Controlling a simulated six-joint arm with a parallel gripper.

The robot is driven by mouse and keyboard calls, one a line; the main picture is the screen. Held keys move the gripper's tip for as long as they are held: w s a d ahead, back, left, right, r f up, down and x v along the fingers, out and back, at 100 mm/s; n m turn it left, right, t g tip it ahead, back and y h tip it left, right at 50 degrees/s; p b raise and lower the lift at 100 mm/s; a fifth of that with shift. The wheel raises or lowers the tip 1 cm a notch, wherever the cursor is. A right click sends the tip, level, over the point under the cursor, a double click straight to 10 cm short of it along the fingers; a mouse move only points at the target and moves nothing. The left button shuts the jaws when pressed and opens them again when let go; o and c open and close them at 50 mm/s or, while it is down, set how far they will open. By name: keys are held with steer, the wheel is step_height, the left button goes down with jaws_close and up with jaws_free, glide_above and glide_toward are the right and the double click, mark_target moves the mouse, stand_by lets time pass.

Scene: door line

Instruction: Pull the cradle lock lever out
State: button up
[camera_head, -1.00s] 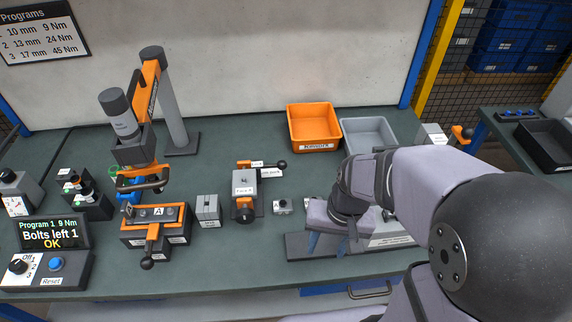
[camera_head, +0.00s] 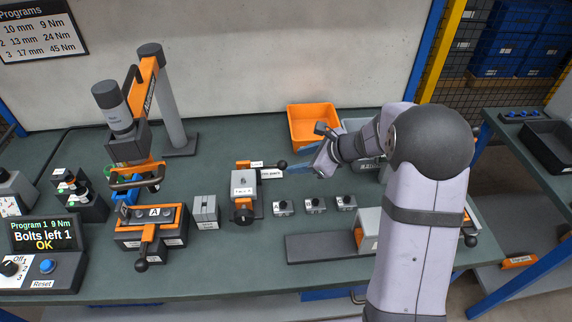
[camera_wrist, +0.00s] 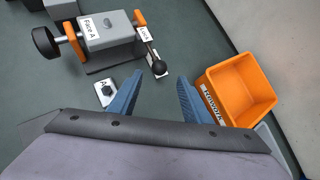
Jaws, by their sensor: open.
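The cradle holds a grey block labelled "Face A" (camera_head: 244,184), with an orange and black mount. Its lock lever (camera_head: 282,164) is a thin rod with a black ball at the back right. In the wrist view the lever's ball (camera_wrist: 159,67) is just beyond my fingertips, roughly centred between them, beside a label reading "Lock". My gripper (camera_head: 300,170) is open and empty, to the right of the ball. Its two blue fingers (camera_wrist: 160,78) are apart in the wrist view. I cannot tell the exact gap in depth to the ball.
Three small grey blocks with dark tops (camera_head: 315,204) stand in a row right of the cradle. An orange bin (camera_head: 298,122) is behind my gripper. A clamp fixture marked A (camera_head: 178,216) and a grey block (camera_head: 205,210) stand left. Bench between cradle and back wall is fairly clear.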

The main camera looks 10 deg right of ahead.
mark_target(285, 164)
steer(key=shift+p+x, duration=0.45)
steer(key=shift+x, duration=3.15)
steer(key=shift+c, duration=0.2)
